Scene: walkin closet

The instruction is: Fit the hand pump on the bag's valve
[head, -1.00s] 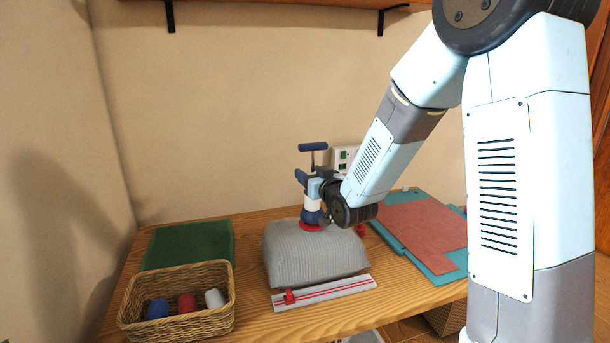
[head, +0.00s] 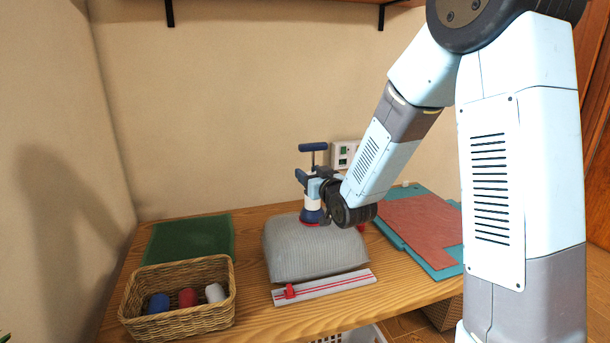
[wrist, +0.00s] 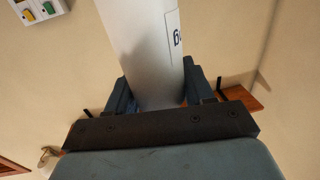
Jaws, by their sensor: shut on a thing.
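My gripper (head: 310,187) is shut on the pump's pale barrel, which also fills the middle of the wrist view (wrist: 148,45) between the dark fingers. A red ring (head: 303,221) shows at the pump's foot, on the bag's top. The foot appears to touch it, but I cannot tell whether it is seated. The wrist view does not show the foot or the valve.
A wicker basket (head: 180,322) with blue, red and white rolls is at the front left, before a green mat (head: 190,241). A white ruler (head: 335,287) with a red slider lies before the bag. Teal and red boards (head: 420,225) lie right. A wall panel (head: 345,154) is behind.

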